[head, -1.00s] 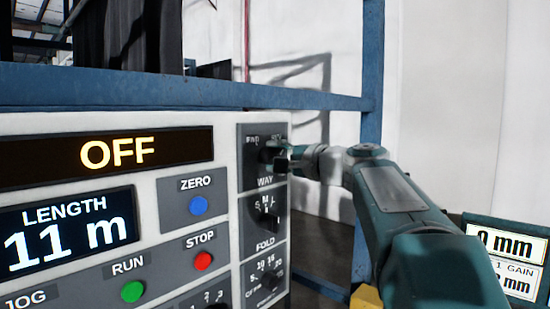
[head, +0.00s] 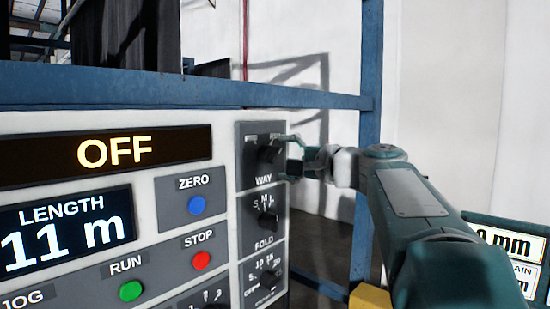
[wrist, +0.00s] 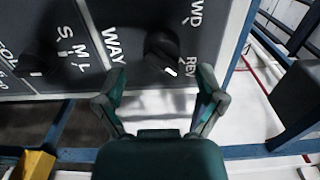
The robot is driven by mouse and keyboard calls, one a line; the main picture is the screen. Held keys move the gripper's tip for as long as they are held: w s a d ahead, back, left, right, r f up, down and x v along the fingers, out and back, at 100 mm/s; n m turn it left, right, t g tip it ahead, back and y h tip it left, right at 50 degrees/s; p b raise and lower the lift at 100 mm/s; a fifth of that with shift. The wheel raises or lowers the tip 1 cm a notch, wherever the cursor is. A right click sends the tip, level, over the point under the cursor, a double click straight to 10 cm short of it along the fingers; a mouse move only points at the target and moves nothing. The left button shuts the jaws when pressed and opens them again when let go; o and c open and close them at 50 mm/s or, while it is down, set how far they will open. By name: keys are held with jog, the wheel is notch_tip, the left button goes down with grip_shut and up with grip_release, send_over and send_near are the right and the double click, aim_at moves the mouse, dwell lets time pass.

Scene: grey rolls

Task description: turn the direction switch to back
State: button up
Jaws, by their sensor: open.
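The direction switch is the black knob (head: 270,152) above the word WAY, at the top of the panel's right column. In the wrist view the knob (wrist: 162,48) shows a white pointer line directed toward the REV label (wrist: 190,69), away from the FWD side, whose label is partly cut off. My gripper (head: 289,160) is open just right of the knob in the head view, apart from it. In the wrist view its two fingers are spread, with the knob ahead, between and beyond the tips (wrist: 162,72). Nothing is held.
The FOLD selector (head: 267,219) with S, M, L marks sits below, and another numbered knob (head: 268,280) below that. ZERO (head: 197,205), STOP (head: 202,260) and RUN (head: 131,291) buttons are to the left. The display (head: 105,152) reads OFF. A blue frame (head: 369,130) stands behind my arm.

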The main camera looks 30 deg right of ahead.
jog(key=v, duration=0.9)
jog(key=s+a+f+n+g+h, duration=0.1)
jog(key=s+a+f+n+g, duration=0.2)
jog(key=a+f, duration=0.6)
jog(key=a+f+n+g, duration=0.2)
jog(key=a+f+g, duration=0.4)
jog(key=f, duration=0.5)
jog(key=s+a+f+n+g+h, duration=0.1)
jog(key=s+a+f+n+h, duration=0.1)
jog(key=s+f+n, duration=0.2)
jog(key=s+a+f+n+g+h, duration=0.1)
jog(key=s+f+n, duration=0.4)
jog(key=f, duration=0.6)
jog(key=shift+s+a+f+h, duration=0.15)
jog(key=shift+s+a+h, duration=0.35)
jog(key=shift+s+h, duration=0.5)
jog(key=shift+w, duration=0.2)
